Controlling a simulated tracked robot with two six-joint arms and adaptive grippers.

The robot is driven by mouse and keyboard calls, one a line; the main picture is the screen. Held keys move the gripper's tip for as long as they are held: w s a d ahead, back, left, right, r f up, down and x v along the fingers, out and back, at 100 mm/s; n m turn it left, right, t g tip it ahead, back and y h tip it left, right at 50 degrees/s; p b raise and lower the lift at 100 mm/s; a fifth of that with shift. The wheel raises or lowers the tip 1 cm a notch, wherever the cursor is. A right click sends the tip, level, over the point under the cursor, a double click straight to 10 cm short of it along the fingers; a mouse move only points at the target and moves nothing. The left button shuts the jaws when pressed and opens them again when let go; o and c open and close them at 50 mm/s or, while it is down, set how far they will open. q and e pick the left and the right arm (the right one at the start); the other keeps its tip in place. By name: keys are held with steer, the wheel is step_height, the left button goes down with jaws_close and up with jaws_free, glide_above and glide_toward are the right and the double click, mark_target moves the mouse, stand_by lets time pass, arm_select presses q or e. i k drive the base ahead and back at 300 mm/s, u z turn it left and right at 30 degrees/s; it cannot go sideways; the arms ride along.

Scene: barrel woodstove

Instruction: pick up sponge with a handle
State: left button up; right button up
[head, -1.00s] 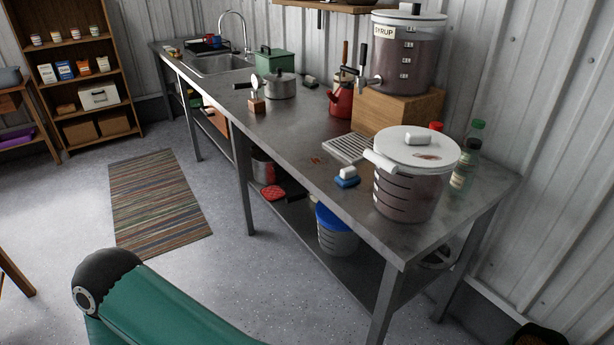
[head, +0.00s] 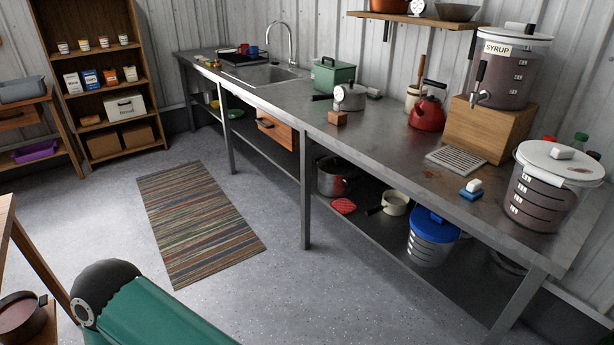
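The sponge with a handle (head: 472,189) lies on the steel counter (head: 400,170) in the head view. It has a blue base and a white grip on top. It sits near the counter's front edge, between the slotted drip tray and the large lidded bucket. It stands free, with nothing on it. Neither of my grippers shows in the head view. A green arm link of mine with a black joint comes up at the lower left, well away from the sponge.
A lidded bucket (head: 547,190) stands right of the sponge. A drip tray (head: 457,160) and a wooden block (head: 490,130) under the syrup dispenser (head: 508,75) stand behind it. A blue-lidded bucket (head: 431,240) is on the lower shelf. Floor around the striped rug (head: 197,220) is clear.

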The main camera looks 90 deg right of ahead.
mark_target(473, 191)
steer(key=u, duration=0.2)
steer(key=i, duration=0.6)
steer(key=z, duration=1.85)
steer(key=i, duration=0.2)
steer(key=z, duration=1.9)
steer(key=k, duration=0.55)
steer(key=z, duration=0.4)
steer(key=i, duration=1.6)
steer(key=u, duration=0.35)
